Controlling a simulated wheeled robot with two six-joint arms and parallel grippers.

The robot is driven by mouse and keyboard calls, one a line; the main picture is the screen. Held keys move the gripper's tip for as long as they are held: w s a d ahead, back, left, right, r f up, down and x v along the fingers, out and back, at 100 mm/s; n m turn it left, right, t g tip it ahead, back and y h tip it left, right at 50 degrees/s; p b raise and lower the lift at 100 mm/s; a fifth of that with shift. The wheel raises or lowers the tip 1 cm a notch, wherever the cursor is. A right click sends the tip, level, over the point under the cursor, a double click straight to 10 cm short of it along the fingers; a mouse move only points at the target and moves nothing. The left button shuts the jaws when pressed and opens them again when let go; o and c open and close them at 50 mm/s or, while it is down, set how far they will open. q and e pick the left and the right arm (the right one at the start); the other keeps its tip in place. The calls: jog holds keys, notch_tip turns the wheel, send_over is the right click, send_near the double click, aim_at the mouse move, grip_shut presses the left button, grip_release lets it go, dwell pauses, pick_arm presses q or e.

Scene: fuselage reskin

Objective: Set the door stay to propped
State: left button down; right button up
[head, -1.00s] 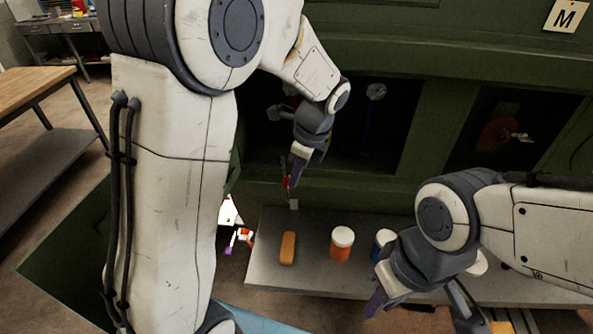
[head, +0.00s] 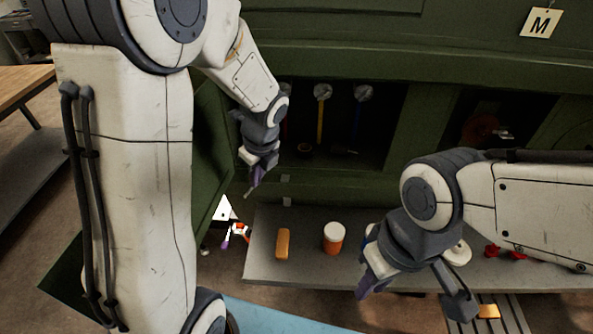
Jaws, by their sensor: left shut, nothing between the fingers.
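The green door panel (head: 212,170) stands swung out at the left side of the open bay (head: 350,150), partly behind my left arm. I cannot make out the door stay; it may be hidden by my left gripper or arm. My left gripper (head: 251,190) is shut and empty, pointing down in front of the bay's lower left corner, close to the door's edge. Small grey fittings (head: 287,201) show on the green sill right of it. My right gripper (head: 412,292) is open over the shelf's front edge, with nothing seen between its fingers.
The grey shelf (head: 262,268) below the bay holds an orange block (head: 283,244), an orange jar with white lid (head: 334,238) and red parts (head: 505,252). Coloured rods with round heads (head: 322,92) hang in the bay. A wooden bench (head: 25,90) stands at the far left.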

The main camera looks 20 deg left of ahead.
dwell(0.6)
